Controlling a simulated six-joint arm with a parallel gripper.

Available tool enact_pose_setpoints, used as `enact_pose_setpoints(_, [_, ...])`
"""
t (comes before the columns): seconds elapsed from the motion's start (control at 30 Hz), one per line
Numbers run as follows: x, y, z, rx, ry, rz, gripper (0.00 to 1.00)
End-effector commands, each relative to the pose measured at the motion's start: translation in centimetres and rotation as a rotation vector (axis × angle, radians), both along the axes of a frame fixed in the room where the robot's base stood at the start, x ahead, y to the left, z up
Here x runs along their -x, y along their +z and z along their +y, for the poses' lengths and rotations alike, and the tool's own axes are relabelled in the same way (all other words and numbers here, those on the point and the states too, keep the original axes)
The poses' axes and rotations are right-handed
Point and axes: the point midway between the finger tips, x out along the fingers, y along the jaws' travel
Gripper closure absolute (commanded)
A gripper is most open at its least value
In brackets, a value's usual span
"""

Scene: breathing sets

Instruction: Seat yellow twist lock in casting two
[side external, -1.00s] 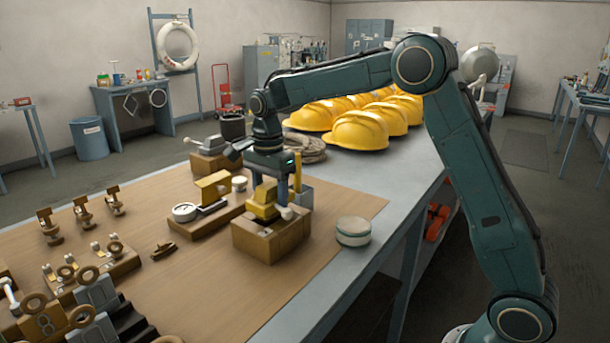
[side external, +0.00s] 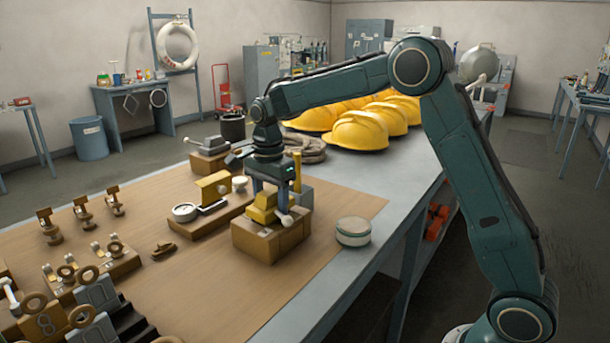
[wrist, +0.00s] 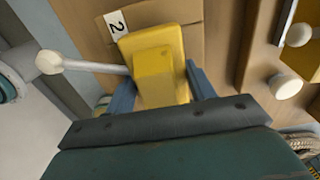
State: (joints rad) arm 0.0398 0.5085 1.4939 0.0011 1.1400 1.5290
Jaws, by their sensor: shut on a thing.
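The yellow twist lock (side external: 262,208) is between the fingers of my gripper (side external: 272,203), which is shut on it. It is low on the top of a brown box-like casting (side external: 270,241). In the wrist view the twist lock (wrist: 155,60) lies between two blue-grey fingers (wrist: 160,88). A white ball-ended lever (wrist: 50,62) sticks out to its left. The casting (wrist: 190,12) carries a white "2" label (wrist: 115,24) there. The lock's underside and the casting's opening are hidden, so I cannot tell how deep it sits.
A round lidded tin (side external: 353,231) stands to the right. Yellow helmets (side external: 365,130) and coiled rope (side external: 308,150) lie behind.

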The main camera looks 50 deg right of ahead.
Motion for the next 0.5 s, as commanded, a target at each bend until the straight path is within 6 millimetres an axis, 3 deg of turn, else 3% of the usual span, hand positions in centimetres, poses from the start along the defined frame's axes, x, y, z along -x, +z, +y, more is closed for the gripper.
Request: enact_pose_setpoints(0.5, [-0.05, -0.74, 0.00, 0.000, 0.000, -0.003, 0.88])
